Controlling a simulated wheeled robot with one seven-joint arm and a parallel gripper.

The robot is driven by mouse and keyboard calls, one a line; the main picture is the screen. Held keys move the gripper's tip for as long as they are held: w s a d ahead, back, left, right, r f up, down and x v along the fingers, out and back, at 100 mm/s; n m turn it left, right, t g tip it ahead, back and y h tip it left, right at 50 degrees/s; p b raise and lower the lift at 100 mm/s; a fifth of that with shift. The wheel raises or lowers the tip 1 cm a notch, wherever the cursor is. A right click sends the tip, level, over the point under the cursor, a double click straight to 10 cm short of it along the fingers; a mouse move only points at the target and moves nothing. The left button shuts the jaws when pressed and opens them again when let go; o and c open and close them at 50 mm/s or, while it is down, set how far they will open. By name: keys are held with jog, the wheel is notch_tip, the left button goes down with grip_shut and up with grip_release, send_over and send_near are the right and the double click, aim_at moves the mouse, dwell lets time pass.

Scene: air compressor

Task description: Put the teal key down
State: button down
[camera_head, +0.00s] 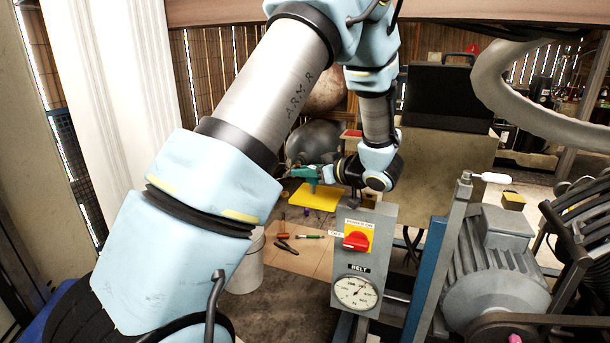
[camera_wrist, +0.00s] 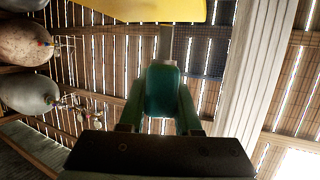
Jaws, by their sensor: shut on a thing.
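The teal key shows in the wrist view (camera_wrist: 165,92) with its teal head between the two fingers of my gripper (camera_wrist: 162,106). Its grey shaft points up in that picture toward a yellow slab (camera_wrist: 150,9). In the head view my gripper (camera_head: 316,174) is small and far off, above the yellow slab (camera_head: 314,199), and the teal key (camera_head: 305,171) shows at its tip. My gripper is shut on the key. I cannot tell whether the shaft touches the slab.
A control box with a red switch (camera_head: 356,240) and a BELT gauge (camera_head: 356,293) stands in front. A motor (camera_head: 495,270) is at right. Hand tools (camera_head: 284,246) lie on a brown board below. A white bucket (camera_head: 247,265) stands beside it. Tanks (camera_head: 313,140) are behind.

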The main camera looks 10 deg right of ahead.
jog(key=shift+f, duration=0.7)
jog(key=shift+f, duration=0.2)
jog(key=c, duration=0.6)
grip_release()
jog(key=shift+r, duration=0.2)
jog(key=b+v, duration=0.2)
jog(key=v, duration=1)
